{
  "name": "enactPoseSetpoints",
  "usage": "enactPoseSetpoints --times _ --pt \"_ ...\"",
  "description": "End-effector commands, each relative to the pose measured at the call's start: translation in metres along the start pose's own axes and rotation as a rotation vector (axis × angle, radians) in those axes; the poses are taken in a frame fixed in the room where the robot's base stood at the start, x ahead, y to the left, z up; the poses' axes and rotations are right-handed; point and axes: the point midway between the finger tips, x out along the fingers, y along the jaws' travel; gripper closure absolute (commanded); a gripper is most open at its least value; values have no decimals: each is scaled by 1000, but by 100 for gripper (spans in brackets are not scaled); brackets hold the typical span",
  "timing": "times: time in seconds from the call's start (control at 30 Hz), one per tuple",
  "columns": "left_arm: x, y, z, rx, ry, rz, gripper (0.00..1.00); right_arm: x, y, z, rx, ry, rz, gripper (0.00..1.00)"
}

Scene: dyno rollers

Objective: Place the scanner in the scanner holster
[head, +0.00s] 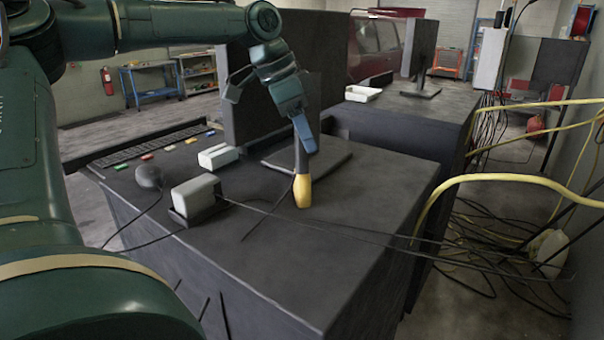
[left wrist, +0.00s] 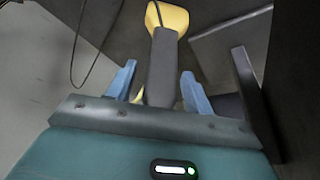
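The scanner has a yellow head (head: 302,192) and a dark handle (head: 302,160). In the head view its head points down towards the near side of the dark bench, in front of a flat dark base. My left gripper (head: 303,132) is above it, at the handle end. In the left wrist view the handle (left wrist: 162,65) lies between the two blue fingers (left wrist: 159,78), with narrow gaps at its sides, so the gripper looks open around it. The yellow head (left wrist: 168,17) is beyond the fingertips. I cannot make out the scanner holster for certain. My right gripper is not in view.
A grey box on a black stand (head: 195,198), a white box (head: 218,156), a dark mouse-like object (head: 149,176) and a keyboard (head: 150,142) are on the left. A monitor (head: 243,105) stands behind. Thin cables cross the bench (head: 300,265); its front right is otherwise clear.

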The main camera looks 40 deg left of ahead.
Motion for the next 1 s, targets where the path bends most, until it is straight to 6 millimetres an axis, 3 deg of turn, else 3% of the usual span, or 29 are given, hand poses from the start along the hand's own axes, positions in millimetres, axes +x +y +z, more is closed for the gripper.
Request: enactPoseSetpoints --times 0.6,1.0 --pt "-1 0 0 0 1 0 99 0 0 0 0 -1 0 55" --pt "-2 0 -1 0 3 -2 100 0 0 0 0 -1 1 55"
